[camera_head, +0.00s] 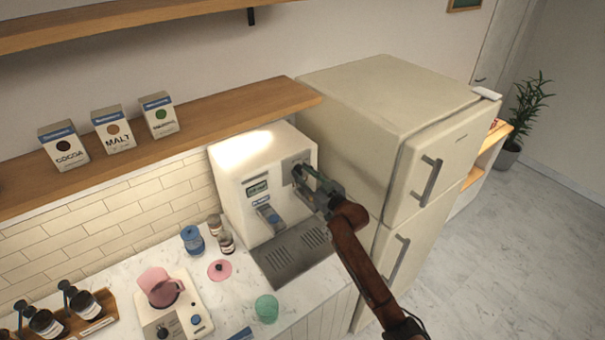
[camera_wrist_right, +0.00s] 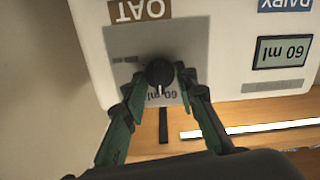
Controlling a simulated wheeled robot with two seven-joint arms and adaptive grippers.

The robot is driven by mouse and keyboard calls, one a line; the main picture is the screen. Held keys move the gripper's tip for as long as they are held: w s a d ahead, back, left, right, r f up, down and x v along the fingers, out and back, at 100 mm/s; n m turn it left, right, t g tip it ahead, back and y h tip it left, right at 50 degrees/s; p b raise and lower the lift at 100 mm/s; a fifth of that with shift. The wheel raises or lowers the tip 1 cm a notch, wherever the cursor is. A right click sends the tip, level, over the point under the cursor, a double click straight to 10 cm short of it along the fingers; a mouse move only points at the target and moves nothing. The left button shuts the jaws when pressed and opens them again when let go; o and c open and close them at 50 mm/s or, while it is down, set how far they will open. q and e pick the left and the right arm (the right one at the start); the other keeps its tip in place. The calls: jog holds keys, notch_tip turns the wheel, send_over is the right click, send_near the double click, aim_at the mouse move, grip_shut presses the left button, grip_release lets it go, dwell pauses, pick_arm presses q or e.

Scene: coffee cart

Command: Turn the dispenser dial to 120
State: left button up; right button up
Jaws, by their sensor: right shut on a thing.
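The dispenser (camera_head: 245,165) is a white box on the counter beside the fridge. Its dial (camera_wrist_right: 160,73) is a round black knob with a white mark, on a grey panel (camera_wrist_right: 185,42) under the word OAT, which appears upside down in the right wrist view. A 60 ml label stands by the dial, and the display (camera_wrist_right: 283,52) reads 60 ml. My right gripper (camera_wrist_right: 158,82) has its green fingers on either side of the dial, shut on it. In the head view the right gripper (camera_head: 304,180) reaches the panel and hides the dial. My left gripper is not in view.
A drip tray (camera_head: 272,262) lies below the dispenser. The fridge (camera_head: 400,130) stands close on the right.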

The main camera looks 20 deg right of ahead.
jog(key=m+p, duration=0.7)
jog(key=m, duration=0.4)
jog(key=shift+d, duration=0.1)
jog(key=shift+m, duration=0.4)
dwell(0.3)
jog(key=o, duration=1.1)
jog(key=shift+o, duration=0.2)
